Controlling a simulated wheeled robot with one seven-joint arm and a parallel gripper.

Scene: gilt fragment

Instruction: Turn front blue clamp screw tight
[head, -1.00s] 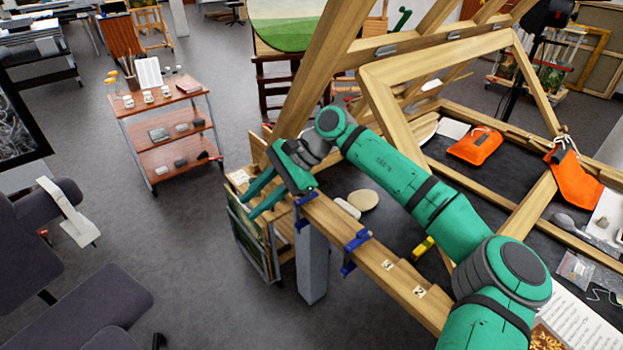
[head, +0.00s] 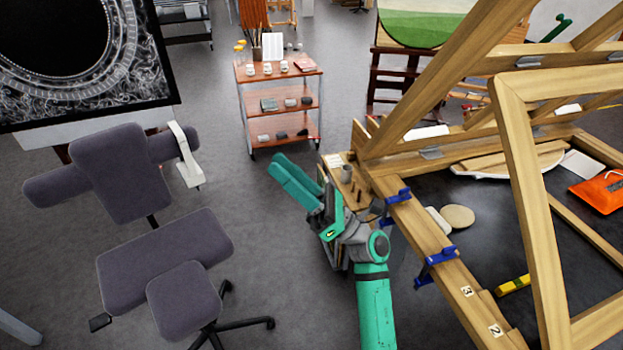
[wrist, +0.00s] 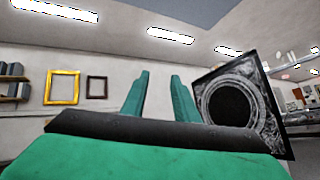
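Two blue clamps grip the wooden beam in the head view. The nearer blue clamp (head: 436,262) sits on the beam beside the numbered blocks, and the farther blue clamp (head: 397,196) sits near the beam's far corner. The nearer clamp's blue lower part hangs at the beam's left side; its screw is too small to make out. My gripper (head: 276,162) is left of the beam, apart from both clamps, with its fingers pointing up and left. In the wrist view its fingers (wrist: 160,76) stand apart with nothing between them.
A grey office chair (head: 170,265) stands at the left, with open floor between it and my arm. A wooden trolley (head: 280,105) stands behind. A large wooden frame (head: 535,190) leans over the dark worktop at the right. A small wooden shelf (head: 345,185) is close behind my gripper.

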